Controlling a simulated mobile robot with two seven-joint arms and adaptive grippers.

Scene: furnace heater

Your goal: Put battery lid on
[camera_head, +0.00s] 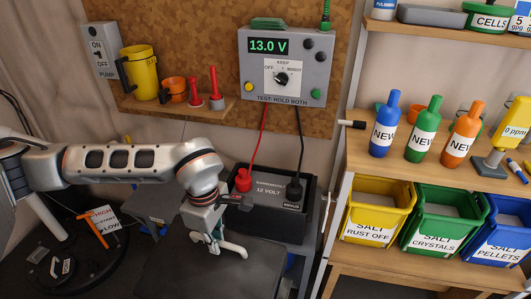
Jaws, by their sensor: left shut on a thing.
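The battery box (265,204), dark and labelled 12 VOLT, stands at the middle with its top face showing. A red clamp (243,180) sits on its left terminal and a black clamp (294,189) on its right one, each with a cable. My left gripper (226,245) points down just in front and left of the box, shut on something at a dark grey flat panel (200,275). This panel looks like the battery lid, but the grip itself is partly hidden. My right gripper does not show.
The tester (285,75) reads 13.0 V on the wall above, its two leads hanging to the battery. A shelf with bottles (422,130) and salt bins (375,216) bounds the right. An orange-handled tool (95,230) lies at the left.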

